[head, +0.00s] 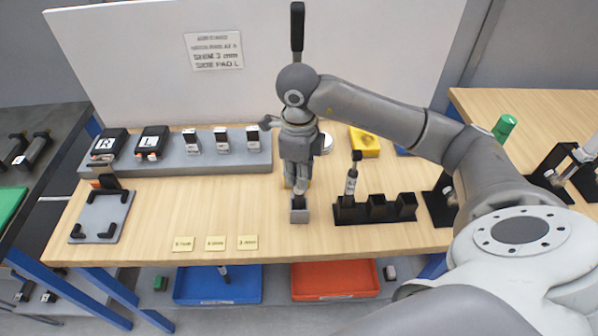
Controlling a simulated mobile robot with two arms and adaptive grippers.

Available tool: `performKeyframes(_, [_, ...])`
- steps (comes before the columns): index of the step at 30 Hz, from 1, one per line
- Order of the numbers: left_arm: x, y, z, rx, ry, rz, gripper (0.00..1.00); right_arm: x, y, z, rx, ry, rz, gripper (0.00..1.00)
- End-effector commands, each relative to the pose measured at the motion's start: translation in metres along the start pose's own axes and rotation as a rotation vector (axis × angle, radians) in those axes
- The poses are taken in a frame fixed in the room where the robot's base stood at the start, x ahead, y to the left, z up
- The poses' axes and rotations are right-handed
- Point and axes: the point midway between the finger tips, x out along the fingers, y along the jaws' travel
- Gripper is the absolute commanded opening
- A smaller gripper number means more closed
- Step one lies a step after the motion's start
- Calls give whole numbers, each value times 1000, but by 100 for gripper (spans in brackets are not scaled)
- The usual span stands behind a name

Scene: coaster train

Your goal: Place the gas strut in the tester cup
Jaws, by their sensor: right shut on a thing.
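My right gripper (299,187) points straight down at the middle of the table, shut on a gas strut (299,200). Another strut (351,184), pale with a black top, stands upright in the left slot of a black rack (376,215). My left gripper is not in view.
A grey shelf block (235,161) with several labelled items stands at the back left. A grey tray (101,216) lies at the left. Yellow labels (215,243) lie along the front edge. A yellow block (365,142) sits behind the rack. Blue (217,287) and red (335,281) bins stand below.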

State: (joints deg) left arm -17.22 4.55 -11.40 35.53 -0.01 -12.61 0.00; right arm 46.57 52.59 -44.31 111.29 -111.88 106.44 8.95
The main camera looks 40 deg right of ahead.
Motion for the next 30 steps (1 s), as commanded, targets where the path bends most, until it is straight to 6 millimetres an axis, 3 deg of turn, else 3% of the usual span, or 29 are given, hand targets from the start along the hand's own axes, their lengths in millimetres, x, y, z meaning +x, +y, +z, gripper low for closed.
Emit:
performKeyframes(12, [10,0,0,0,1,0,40,9,0,0,0,-1,-1,0])
performKeyframes(13, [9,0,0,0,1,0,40,9,0,0,1,-2,-1,20])
performKeyframes(18, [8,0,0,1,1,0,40,8,0,0,0,-1,-1,42])
performKeyframes(30, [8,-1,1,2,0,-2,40,3,0,0,0,-1,-1,44])
